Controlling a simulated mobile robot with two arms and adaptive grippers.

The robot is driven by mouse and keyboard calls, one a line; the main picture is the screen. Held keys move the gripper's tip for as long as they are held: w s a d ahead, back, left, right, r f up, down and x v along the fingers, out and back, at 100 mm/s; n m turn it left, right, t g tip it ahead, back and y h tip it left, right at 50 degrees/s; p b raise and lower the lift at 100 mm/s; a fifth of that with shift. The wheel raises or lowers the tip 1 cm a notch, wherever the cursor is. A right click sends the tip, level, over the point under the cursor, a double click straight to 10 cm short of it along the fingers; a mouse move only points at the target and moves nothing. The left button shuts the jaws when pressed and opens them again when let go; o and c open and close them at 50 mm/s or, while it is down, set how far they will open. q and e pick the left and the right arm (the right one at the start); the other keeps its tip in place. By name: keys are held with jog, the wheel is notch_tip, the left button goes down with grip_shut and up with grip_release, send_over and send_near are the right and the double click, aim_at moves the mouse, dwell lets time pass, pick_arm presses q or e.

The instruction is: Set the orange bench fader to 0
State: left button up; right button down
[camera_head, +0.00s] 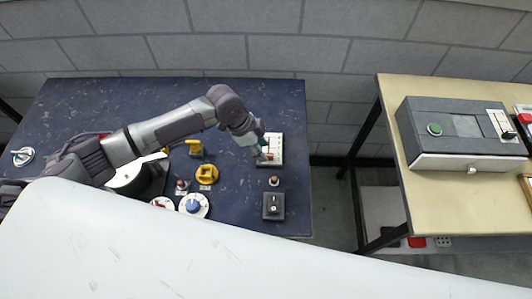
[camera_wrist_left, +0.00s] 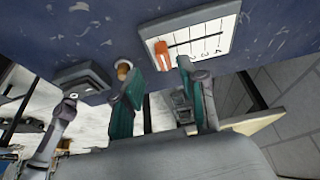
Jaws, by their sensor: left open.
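The bench fader is a white panel (camera_head: 276,140) with a grey frame near the right side of the dark blue bench. In the left wrist view, the panel (camera_wrist_left: 212,32) has dark scale lines and small numbers. Its orange slider knob (camera_wrist_left: 162,52) stands toward the panel's left end in that view. My left gripper (camera_head: 265,152) is over the panel in the head view and partly covers it. In the wrist view, its two green fingers (camera_wrist_left: 160,82) are spread apart with the orange knob beyond the gap, and nothing is held. My right gripper is not seen.
A small brown knob (camera_head: 274,181) and a black switch box (camera_head: 273,207) stand just in front of the panel. A yellow wheel (camera_head: 207,174) and a blue dial (camera_head: 194,206) are to the left. A wooden table (camera_head: 440,203) with a grey box (camera_head: 460,128) stands right, across a gap.

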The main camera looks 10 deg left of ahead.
pick_arm(q)
jog(key=v, duration=0.7)
jog(key=shift+r, duration=0.25)
jog(key=shift+s+a, duration=0.1)
